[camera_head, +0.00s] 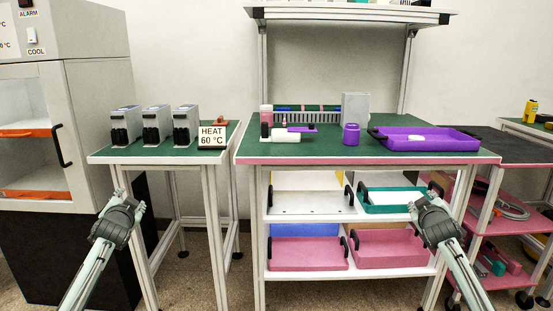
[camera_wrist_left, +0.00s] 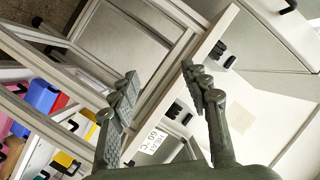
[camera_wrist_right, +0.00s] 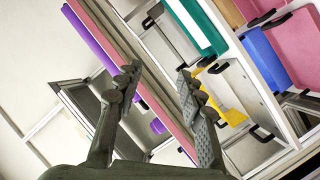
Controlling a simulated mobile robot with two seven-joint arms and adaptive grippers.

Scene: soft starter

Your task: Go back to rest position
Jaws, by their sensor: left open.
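My left gripper (camera_head: 131,204) is raised in front of the left table, at the left of the head view. In the left wrist view its two fingers (camera_wrist_left: 160,82) stand apart with nothing between them. My right gripper (camera_head: 423,200) is in front of the right end of the workbench. In the right wrist view its fingers (camera_wrist_right: 158,75) are apart and hold nothing. Both grippers are clear of the tables and touch nothing that I can see.
The left table (camera_head: 226,133) carries several grey devices (camera_head: 151,125) and a HEAT 60 °C sign (camera_head: 212,136). The workbench (camera_head: 343,151) carries a purple tray (camera_head: 455,140), a purple jar (camera_head: 351,134) and a grey box (camera_head: 355,108). Trays such as a pink one (camera_head: 306,256) fill its shelves. An oven (camera_head: 105,112) stands left.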

